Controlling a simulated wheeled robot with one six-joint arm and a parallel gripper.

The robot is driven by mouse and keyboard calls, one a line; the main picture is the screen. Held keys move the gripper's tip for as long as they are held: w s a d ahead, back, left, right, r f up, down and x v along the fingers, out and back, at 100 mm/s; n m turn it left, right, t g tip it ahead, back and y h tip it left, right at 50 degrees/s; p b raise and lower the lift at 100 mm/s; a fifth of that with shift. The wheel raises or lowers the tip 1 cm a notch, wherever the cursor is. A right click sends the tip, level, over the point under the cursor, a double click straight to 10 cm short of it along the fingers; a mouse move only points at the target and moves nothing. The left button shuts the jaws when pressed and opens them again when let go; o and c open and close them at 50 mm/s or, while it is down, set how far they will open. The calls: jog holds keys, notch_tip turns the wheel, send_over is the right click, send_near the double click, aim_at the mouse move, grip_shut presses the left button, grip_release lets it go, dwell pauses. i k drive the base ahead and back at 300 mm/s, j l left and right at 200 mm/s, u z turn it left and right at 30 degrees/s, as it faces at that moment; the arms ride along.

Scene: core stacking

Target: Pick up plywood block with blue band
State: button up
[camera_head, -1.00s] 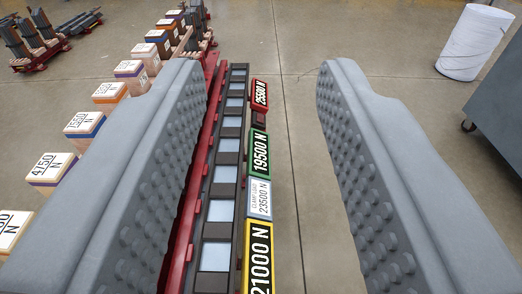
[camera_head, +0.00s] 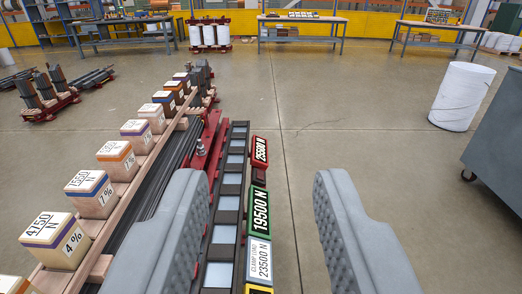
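Several pale plywood blocks with coloured bands stand in a row on a wooden rail at the left. The block with the blue band (camera_head: 92,198) is second from the near end of those fully in view and reads 7% on its side. My gripper (camera_head: 262,190) is open, with two grey padded fingers wide apart and nothing held between them. It is to the right of the block row and apart from it, above the label strip and floor.
Neighbouring blocks are one marked 4% (camera_head: 57,242) with a dark band and one with an orange band (camera_head: 120,162). A long dark frame (camera_head: 222,233) with signs (camera_head: 259,208) lies beside them. A white drum (camera_head: 461,96) and grey cart (camera_head: 502,150) stand right. The middle floor is clear.

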aim_at(92, 194)
jog(key=i+l+u, duration=0.15)
jog(key=l, duration=0.3)
jog(key=i+l+u, duration=0.2)
jog(key=l, duration=0.25)
jog(key=l+u, duration=0.15)
jog(key=l, duration=0.3)
